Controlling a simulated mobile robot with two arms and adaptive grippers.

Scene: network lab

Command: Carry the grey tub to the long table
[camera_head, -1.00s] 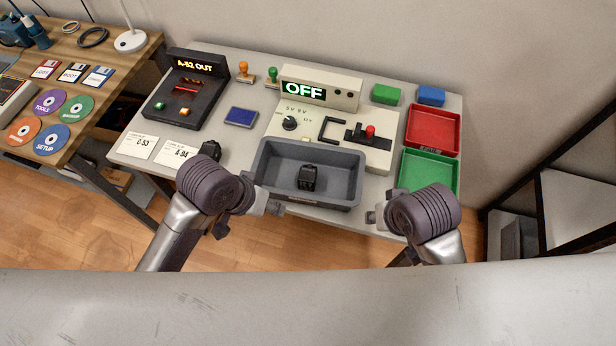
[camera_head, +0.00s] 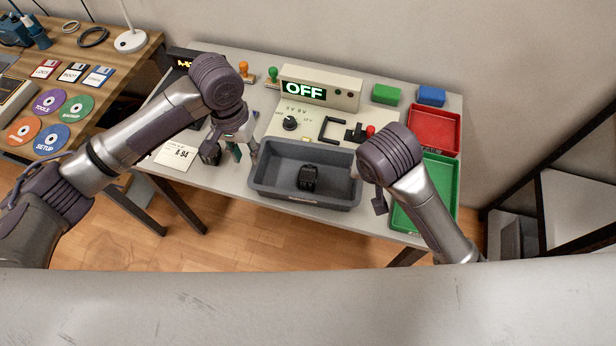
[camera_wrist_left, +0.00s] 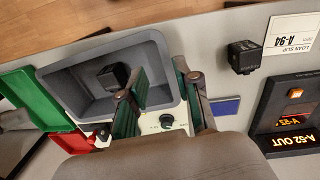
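The grey tub (camera_head: 335,198) stands on the light grey table (camera_head: 236,182), with a small black device (camera_head: 307,178) inside. The tub also shows in the left wrist view (camera_wrist_left: 70,97). My left gripper (camera_head: 245,152) is open at the tub's left end. In the left wrist view its fingers (camera_wrist_left: 161,68) are apart, one over the tub and one outside it, with the end wall between them; I cannot tell if they touch. My right gripper (camera_head: 358,176) is at the tub's right end, its fingers mostly hidden behind its wrist. I cannot tell which table is the long table.
A wooden table (camera_head: 75,60) with discs and floppy disks stands at the left. Behind the tub is a panel reading OFF (camera_head: 305,90). Green (camera_head: 445,178) and red (camera_head: 433,130) trays lie right. A second black device (camera_head: 209,152) is left of the tub. Dark shelving (camera_head: 545,180) stands right.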

